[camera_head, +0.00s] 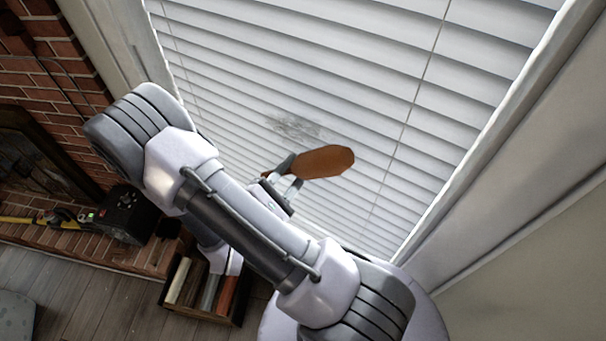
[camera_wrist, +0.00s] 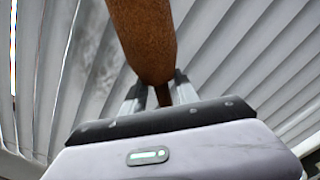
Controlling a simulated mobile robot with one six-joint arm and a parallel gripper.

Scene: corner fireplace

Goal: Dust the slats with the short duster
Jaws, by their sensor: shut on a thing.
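The white slats (camera_head: 240,65) of a window blind fill the upper middle of the head view. They also show behind the gripper in the wrist view (camera_wrist: 235,45). A grey dusty smudge (camera_head: 296,127) lies on the slats, just above and left of the duster; it shows faintly at the left in the wrist view (camera_wrist: 90,65). The short duster (camera_head: 326,162) has a brown, rounded head. My gripper (camera_head: 283,176) is shut on its handle end, with the head pointing away from the jaws. The duster is in front of the slats; I cannot tell whether it touches them.
A brick fireplace wall (camera_head: 60,65) stands at the left. A black box (camera_head: 124,213) and a yellow tool (camera_head: 30,221) rest on the brick ledge. A wooden crate of books (camera_head: 203,292) sits on the floor below. The window frame (camera_head: 500,125) and wall bound the right.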

